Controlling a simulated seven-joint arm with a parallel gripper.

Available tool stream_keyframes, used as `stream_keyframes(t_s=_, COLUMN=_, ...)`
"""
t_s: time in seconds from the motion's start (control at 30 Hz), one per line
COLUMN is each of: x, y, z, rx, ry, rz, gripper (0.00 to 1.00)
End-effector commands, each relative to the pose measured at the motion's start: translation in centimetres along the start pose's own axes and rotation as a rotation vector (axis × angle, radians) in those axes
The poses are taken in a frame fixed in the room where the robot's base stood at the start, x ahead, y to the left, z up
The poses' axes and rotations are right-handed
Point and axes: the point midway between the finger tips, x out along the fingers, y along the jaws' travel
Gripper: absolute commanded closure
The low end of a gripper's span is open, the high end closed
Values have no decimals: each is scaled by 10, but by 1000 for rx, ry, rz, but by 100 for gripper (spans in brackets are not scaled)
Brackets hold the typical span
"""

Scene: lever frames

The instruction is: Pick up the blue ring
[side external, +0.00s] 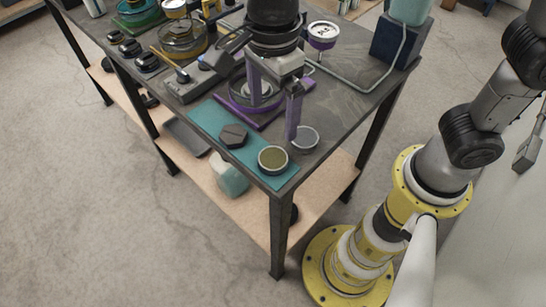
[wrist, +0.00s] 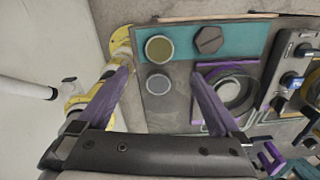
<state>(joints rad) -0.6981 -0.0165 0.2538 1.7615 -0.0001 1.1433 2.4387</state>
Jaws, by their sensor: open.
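I cannot make out a clearly blue ring in either view. My gripper (side external: 274,118) has two purple fingers spread apart with nothing between them, above the table; it also shows in the wrist view (wrist: 161,74). A purple square frame holding a pale grey round part (wrist: 232,92) lies beside the right finger in the wrist view. In the side view the purple frame (side external: 242,117) is partly hidden behind the gripper.
A teal mat (side external: 208,118) at the table corner bears a dark hexagonal piece (side external: 233,135) and an olive-topped round piece (side external: 273,159). A grey control box (side external: 187,85) and a purple-rimmed dial (side external: 322,36) stand nearby. A blue-grey box (side external: 399,42) stands at the back right.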

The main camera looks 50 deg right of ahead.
Motion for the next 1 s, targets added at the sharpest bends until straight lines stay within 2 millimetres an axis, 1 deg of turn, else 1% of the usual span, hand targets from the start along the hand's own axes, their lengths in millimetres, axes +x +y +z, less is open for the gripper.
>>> stream_keyframes(t_s=0.1, x=24, y=1, z=-2, rx=1, ry=5, rz=5, gripper=0)
stream_keyframes(t_s=0.3, x=58, y=0, z=-2, rx=2, ry=3, rz=3, gripper=0)
stream_keyframes(t_s=0.4, x=68, y=0, z=-1, rx=2, ry=1, rz=1, gripper=0)
stream_keyframes(t_s=0.57, x=77, y=0, z=-2, rx=2, ry=1, rz=1, gripper=0)
stream_keyframes(t_s=0.83, x=114, y=1, z=-2, rx=2, ry=3, rz=3, gripper=0)
stream_keyframes(t_s=0.9, x=120, y=1, z=-2, rx=2, ry=2, rz=2, gripper=0)
stream_keyframes(t_s=1.0, x=124, y=1, z=-2, rx=2, ry=0, rz=0, gripper=0)
